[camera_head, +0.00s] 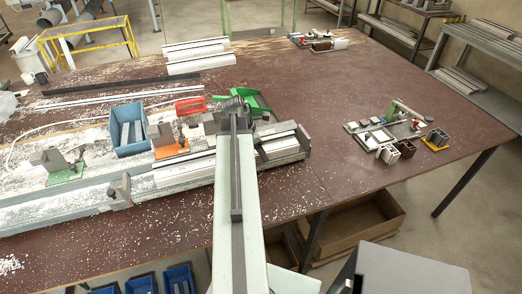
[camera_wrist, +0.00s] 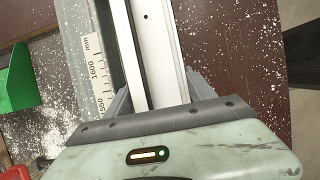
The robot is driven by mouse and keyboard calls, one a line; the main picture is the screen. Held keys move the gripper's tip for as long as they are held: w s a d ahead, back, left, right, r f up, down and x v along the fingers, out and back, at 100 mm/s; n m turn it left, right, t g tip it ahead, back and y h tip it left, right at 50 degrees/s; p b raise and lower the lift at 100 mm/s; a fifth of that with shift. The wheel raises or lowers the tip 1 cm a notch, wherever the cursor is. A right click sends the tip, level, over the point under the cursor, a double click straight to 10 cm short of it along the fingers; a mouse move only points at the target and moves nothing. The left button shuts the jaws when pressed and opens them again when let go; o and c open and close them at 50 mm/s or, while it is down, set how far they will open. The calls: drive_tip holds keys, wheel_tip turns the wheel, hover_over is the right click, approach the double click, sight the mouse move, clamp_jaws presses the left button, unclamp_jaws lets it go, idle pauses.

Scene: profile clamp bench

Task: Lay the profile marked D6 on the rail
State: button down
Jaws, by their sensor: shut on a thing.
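My gripper (camera_wrist: 155,92) is shut on a white profile (camera_wrist: 150,45) in the wrist view, with a grey finger on either side. The profile has a lengthwise groove and a small dark hole, and runs up out of the picture. No D6 mark is legible. I cannot tell whether the profile touches the rail. In the head view, my arm hides the gripper, and the long grey rail (camera_head: 85,211) runs across the table. White profile lengths (camera_head: 184,174) show on both sides of the arm.
A blue bin (camera_head: 128,130), an orange clamp (camera_head: 168,140) and a green part (camera_head: 256,103) stand behind the rail. More white profiles (camera_head: 198,55) lie at the back. Fixtures (camera_head: 385,135) stand at the right. White chips litter the left; the table's right middle is mostly clear.

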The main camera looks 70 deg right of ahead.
drive_tip(key=shift+f, duration=0.1)
drive_tip(key=shift+c, duration=1.2)
unclamp_jaws()
drive_tip(key=p+v, duration=0.7)
drive_tip(key=v, duration=0.1)
drive_tip(key=shift+s, duration=0.1)
drive_tip(key=shift+f, duration=0.1)
